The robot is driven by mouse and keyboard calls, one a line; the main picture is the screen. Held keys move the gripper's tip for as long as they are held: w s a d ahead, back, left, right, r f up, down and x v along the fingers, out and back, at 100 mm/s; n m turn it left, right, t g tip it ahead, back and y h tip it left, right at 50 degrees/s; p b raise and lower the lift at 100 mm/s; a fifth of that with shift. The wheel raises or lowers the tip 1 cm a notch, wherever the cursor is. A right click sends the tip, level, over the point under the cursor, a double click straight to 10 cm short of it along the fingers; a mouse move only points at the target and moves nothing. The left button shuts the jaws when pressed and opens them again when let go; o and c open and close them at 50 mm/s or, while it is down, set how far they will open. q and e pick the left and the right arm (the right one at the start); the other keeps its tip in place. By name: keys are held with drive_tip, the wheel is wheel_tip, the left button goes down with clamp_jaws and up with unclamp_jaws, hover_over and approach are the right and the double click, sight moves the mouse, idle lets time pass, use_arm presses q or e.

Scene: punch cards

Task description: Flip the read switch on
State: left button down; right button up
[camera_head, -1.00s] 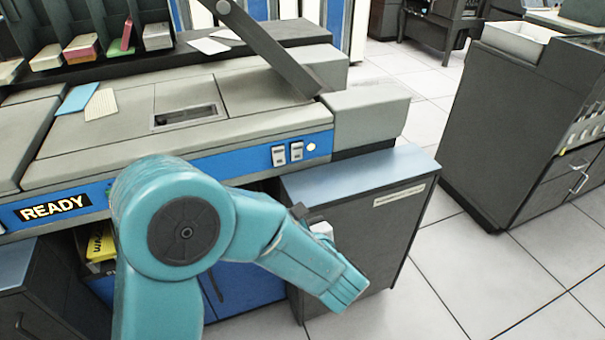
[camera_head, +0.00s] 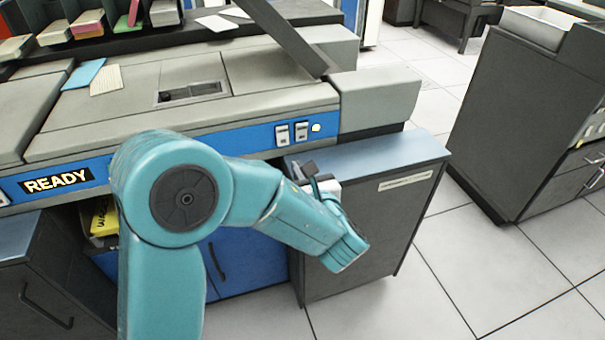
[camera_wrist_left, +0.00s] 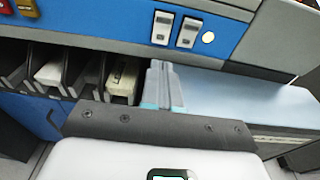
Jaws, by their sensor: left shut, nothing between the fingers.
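Two small white rocker switches, the left one (camera_head: 283,134) and the right one (camera_head: 301,131), sit on the blue front panel beside a lit round lamp (camera_head: 317,127). Their labels are too small to read, so I cannot tell which is the read switch. In the left wrist view the switches (camera_wrist_left: 162,27) and (camera_wrist_left: 189,32) are upper centre. My left gripper (camera_wrist_left: 161,66) is shut and empty, its fingertips just below the switches in that view; contact is not visible. In the head view the gripper is mostly hidden behind my teal arm. My right gripper is not in view.
A lit READY sign (camera_head: 58,180) is on the panel's left. A blue-topped cabinet (camera_head: 370,150) juts out below the switches. Blue and cream cards (camera_head: 84,73) lie on the machine top. A grey cabinet (camera_head: 530,120) stands at right, with clear floor between.

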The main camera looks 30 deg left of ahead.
sight(284, 143)
use_arm(q)
drive_tip(key=x, duration=0.9)
drive_tip(key=shift+w+a+f+b, duration=0.1)
drive_tip(key=shift+w+a+b, duration=0.15)
drive_tip(key=shift+w+b, duration=0.1)
drive_tip(key=shift+w+a+f+b, duration=0.1)
drive_tip(key=shift+f+b, duration=0.3)
drive_tip(key=shift+b, duration=0.6)
drive_tip(key=shift+r+t, duration=0.3)
drive_tip(key=shift+r, duration=0.05)
